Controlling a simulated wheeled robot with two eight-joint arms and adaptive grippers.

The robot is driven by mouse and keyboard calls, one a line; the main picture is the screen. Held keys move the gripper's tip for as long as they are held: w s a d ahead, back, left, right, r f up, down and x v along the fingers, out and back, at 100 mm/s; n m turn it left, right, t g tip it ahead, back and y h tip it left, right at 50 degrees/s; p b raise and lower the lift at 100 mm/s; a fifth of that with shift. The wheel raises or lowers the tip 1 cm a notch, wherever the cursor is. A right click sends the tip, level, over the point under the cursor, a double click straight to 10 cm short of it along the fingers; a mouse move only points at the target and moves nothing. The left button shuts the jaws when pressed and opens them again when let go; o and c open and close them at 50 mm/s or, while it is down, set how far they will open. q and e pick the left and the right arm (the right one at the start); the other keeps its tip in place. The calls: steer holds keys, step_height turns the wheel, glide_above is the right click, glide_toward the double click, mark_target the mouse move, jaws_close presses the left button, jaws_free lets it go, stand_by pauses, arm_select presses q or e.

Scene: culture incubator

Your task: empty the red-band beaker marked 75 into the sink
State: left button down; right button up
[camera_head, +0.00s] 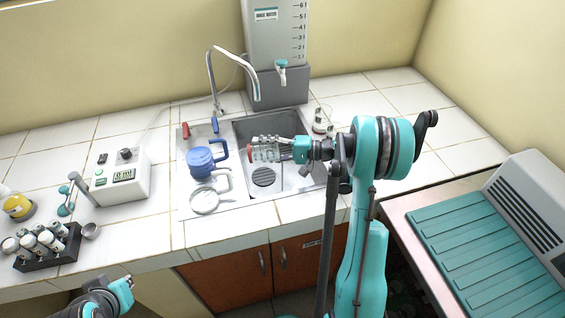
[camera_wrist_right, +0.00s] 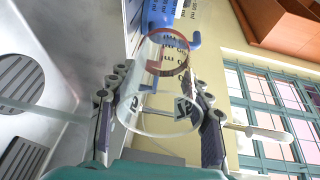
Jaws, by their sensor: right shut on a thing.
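The clear beaker (camera_head: 266,154) with a red band is held on its side over the sink basin (camera_head: 297,122). In the right wrist view the beaker (camera_wrist_right: 158,100) shows its red band and dark markings; I cannot read a 75. No liquid can be made out inside it. My right gripper (camera_head: 284,149) is shut on the beaker, with one finger on each side of it in the wrist view (camera_wrist_right: 158,118). My left gripper (camera_head: 122,288) is at the bottom left, away from the sink, and its jaw state is unclear.
A blue jug (camera_head: 200,162) and a clear jug (camera_head: 205,200) stand left of the basin. The faucet (camera_head: 215,75) arches behind it. Small glassware (camera_head: 320,122) stands right of the basin. A tube rack (camera_head: 48,248) and a device (camera_head: 122,177) are on the left counter.

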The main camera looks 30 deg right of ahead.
steer(key=shift+r+t+y, duration=0.25)
steer(key=shift+t+y, duration=0.05)
stand_by(0.4)
